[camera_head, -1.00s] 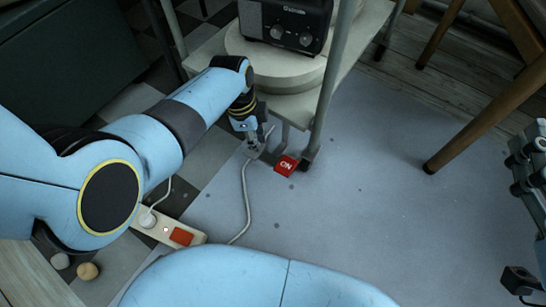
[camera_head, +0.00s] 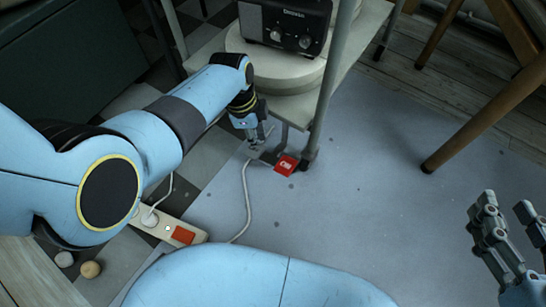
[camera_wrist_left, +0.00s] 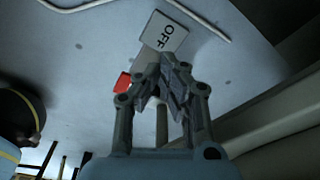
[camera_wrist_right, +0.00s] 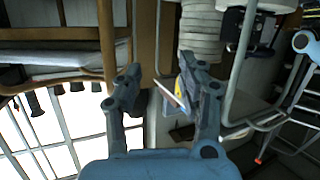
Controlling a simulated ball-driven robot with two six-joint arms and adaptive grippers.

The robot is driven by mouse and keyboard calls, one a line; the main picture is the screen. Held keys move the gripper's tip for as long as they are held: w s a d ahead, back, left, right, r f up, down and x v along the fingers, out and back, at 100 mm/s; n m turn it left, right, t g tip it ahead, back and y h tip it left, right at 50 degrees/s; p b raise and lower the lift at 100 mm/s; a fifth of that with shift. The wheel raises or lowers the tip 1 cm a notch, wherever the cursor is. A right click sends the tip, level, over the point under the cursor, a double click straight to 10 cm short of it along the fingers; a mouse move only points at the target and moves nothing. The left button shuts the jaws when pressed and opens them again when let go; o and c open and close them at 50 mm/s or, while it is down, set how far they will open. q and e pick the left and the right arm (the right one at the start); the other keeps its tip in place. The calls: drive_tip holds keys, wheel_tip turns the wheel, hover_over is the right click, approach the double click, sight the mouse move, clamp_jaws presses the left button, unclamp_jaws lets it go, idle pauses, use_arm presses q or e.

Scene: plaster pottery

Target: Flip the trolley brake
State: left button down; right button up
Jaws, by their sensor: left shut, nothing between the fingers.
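The trolley brake is a two-part pedal low beside the trolley leg. Its red plate (camera_head: 287,164) shows in the head view, and also at the edge of my fingers in the left wrist view (camera_wrist_left: 122,82). Its grey plate marked OFF (camera_wrist_left: 165,33) lies just beyond my fingertips in the left wrist view. My left gripper (camera_head: 254,147) is shut and empty, down at the grey plate's side; I cannot tell whether it touches. My right gripper (camera_head: 508,207) is open and empty, raised at the right, far from the brake; its spread fingers show in the right wrist view (camera_wrist_right: 165,85).
The trolley (camera_head: 352,50) carries a black device with knobs (camera_head: 285,25) on a pale round slab (camera_head: 285,72). A white cable (camera_head: 247,200) runs over the floor to a power strip (camera_head: 165,226). A wooden chair leg (camera_head: 470,125) stands right. The middle floor is clear.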

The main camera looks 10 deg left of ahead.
use_arm(q)
drive_tip(key=shift+r, duration=0.3)
wheel_tip(320, 180, up, 2)
drive_tip(key=p, duration=0.2)
drive_tip(key=shift+r+p, duration=0.2)
drive_tip(key=shift+p, duration=0.15)
use_arm(e)
drive_tip(key=s+f+g, duration=0.2)
drive_tip(key=f+g, duration=0.1)
drive_tip(key=s+d+f+g, duration=0.1)
drive_tip(key=g, duration=0.1)
drive_tip(key=shift+s+f+m+h, duration=0.15)
drive_tip(key=shift+s+m+h, duration=0.15)
drive_tip(key=shift+m, duration=0.1)
